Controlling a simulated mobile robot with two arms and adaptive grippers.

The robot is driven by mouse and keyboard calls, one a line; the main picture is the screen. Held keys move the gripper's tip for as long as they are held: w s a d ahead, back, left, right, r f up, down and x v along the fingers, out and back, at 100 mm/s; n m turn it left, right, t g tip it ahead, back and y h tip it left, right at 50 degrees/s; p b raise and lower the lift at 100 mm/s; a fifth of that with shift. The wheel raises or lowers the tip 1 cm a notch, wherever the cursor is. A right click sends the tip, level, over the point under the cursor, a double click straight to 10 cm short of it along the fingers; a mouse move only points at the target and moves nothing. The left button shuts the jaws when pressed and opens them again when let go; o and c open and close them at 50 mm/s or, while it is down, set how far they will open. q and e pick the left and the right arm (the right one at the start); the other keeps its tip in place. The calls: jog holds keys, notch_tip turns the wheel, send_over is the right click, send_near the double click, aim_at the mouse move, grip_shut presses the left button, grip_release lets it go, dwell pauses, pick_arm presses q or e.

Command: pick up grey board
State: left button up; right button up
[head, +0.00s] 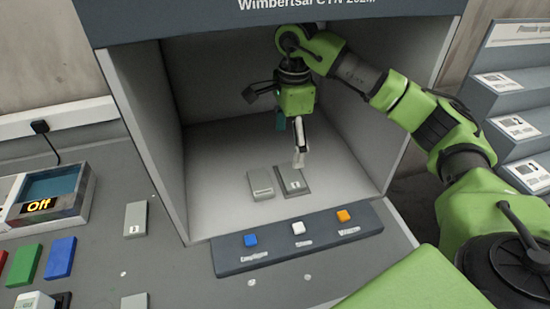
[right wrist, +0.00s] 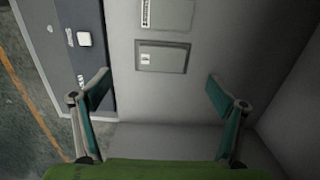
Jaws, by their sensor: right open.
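Two grey boards lie on the floor of the open booth. The left one (head: 261,189) is lighter and has a label strip. The right one (head: 294,187) is darker at its edges and has a small white label. In the right wrist view, the small-label board (right wrist: 170,60) lies just ahead of my fingers, and the strip-label board (right wrist: 172,17) is beyond it at the top edge. My right gripper (head: 299,155) is above the small-label board, partly covering it. Its fingers (right wrist: 160,92) are spread wide with nothing between them. My left gripper is out of view.
Booth walls (head: 145,130) close in on both sides. A front panel (head: 298,243) carries blue, white and orange buttons. Another grey board (head: 135,220) lies outside on the bench, left. A stepped rack (head: 510,100) is at right.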

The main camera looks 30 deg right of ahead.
jog(key=p, duration=0.2)
send_over(287, 176)
jog(key=f, duration=0.5)
jog(key=shift+s+d+f, duration=0.2)
jog(key=shift+s+f, duration=0.05)
jog(key=shift+s, duration=0.1)
jog(key=shift+w+f, duration=0.1)
jog(key=shift+f, duration=0.15)
jog(key=f, duration=0.1)
jog(key=f+p, duration=0.1)
jog(key=p, duration=0.1)
jog(key=shift+w+a+f, duration=0.15)
jog(key=shift+a+f, duration=0.1)
jog(key=shift+f, duration=0.15)
notch_tip(287, 176, down, 2)
jog(key=shift+f+p, duration=0.1)
jog(key=shift+p, duration=0.2)
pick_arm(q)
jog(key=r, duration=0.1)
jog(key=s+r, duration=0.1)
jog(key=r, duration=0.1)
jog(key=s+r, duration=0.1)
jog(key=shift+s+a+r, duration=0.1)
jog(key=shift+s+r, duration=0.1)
pick_arm(e)
jog(key=shift+w+d+f, duration=0.1)
jog(key=shift+f, duration=0.05)
